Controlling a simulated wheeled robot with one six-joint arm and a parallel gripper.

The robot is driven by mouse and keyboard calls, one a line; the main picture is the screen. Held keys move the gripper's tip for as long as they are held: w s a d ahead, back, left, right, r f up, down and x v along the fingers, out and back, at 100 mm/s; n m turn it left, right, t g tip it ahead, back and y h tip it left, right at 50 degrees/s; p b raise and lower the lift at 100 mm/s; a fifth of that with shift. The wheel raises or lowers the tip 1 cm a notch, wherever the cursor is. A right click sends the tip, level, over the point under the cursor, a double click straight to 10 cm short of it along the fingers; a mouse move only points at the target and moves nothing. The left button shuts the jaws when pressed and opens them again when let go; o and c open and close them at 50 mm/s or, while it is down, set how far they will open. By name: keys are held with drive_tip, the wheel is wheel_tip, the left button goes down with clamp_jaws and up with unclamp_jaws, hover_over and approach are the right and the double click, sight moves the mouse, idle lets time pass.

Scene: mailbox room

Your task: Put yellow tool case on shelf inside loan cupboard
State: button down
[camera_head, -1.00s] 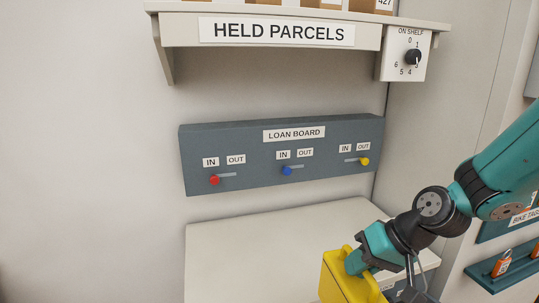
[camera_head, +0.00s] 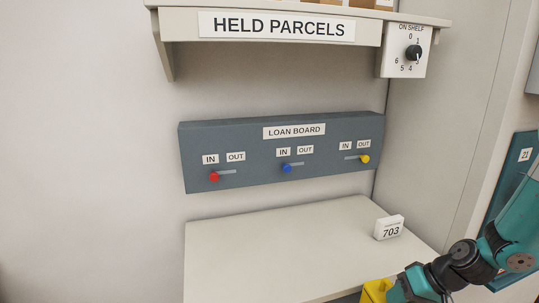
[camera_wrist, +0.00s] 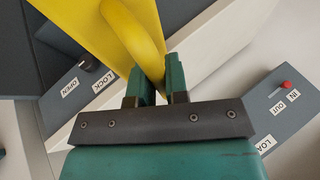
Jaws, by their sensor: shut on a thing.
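The yellow tool case (camera_head: 375,293) shows only as a corner at the bottom edge of the head view. In the wrist view its yellow side (camera_wrist: 88,22) and curved handle (camera_wrist: 135,35) are close up. My gripper (camera_wrist: 160,85) is shut on the handle; in the head view my gripper (camera_head: 408,290) is at the lower right, beside the front of a pale cabinet top (camera_head: 270,250). A grey panel (camera_wrist: 85,92) with a dark knob (camera_wrist: 87,62) marked OPEN and LOCK shows in the wrist view. No shelf interior of the loan cupboard is visible.
A small 703 sign (camera_head: 389,228) stands on the cabinet top's right side; the rest of the top is clear. The loan board (camera_head: 280,150) with red, blue and yellow sliders is above it. The held parcels shelf (camera_head: 375,38) juts out higher up.

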drive_tip(key=shift+f+b, duration=1.3)
drive_tip(key=shift+f, duration=0.3)
drive_tip(key=s+f, duration=0.4)
drive_tip(key=shift+f, duration=0.4)
